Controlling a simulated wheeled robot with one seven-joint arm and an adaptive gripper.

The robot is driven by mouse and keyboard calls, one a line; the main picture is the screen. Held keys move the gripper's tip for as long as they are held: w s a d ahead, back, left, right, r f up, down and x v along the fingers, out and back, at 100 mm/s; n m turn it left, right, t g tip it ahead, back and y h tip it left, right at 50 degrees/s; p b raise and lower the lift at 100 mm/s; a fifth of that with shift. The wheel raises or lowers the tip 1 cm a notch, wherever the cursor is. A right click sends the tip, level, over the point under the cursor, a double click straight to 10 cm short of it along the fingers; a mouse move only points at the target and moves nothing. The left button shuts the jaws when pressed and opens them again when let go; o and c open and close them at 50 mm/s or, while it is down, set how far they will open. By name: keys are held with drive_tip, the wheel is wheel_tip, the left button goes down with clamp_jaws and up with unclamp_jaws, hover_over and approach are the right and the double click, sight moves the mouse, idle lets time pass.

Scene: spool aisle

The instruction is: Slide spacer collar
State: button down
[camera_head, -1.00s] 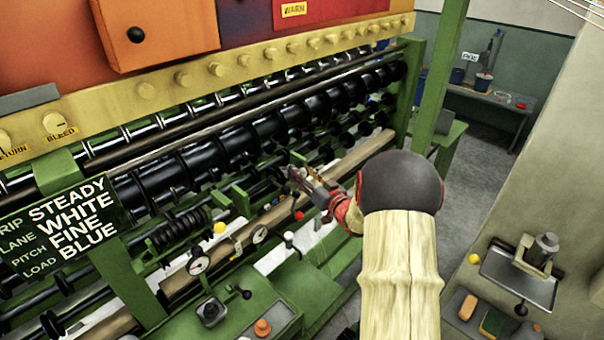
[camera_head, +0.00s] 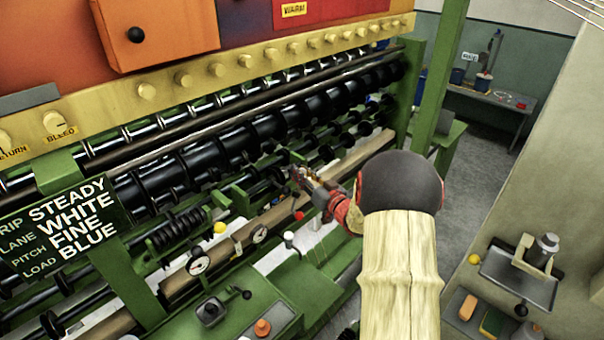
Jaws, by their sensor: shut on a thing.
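My gripper (camera_head: 301,178) reaches in from the right among the lower rods of the green machine, near its middle. Its jaws are shut on a small part at one of these rods. I take it for the spacer collar, but the fingers hide most of it and its outline is too small to make out. Several dark collars (camera_head: 326,153) sit on the rods just beyond and to the right of my gripper. A thick black roller with raised rings (camera_head: 205,158) runs behind it.
A long brown bar (camera_head: 362,152) runs along the machine's front, close under my gripper. Dial gauges (camera_head: 198,264) and a red knob (camera_head: 299,215) are close by. A green post (camera_head: 437,90) stands at right. A sign (camera_head: 62,226) reads STEADY, WHITE, FINE, BLUE.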

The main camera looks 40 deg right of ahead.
drive_tip(key=shift+d, duration=0.1)
drive_tip(key=d, duration=0.3)
drive_tip(key=shift+w+d, duration=0.15)
drive_tip(key=shift+d, duration=0.05)
drive_tip(key=c, duration=1.6)
unclamp_jaws()
drive_tip(key=shift+o, duration=0.3)
drive_tip(key=s+a, duration=0.1)
drive_tip(key=s, duration=1.1)
drive_tip(key=shift+a, duration=0.2)
drive_tip(key=shift+w, duration=0.1)
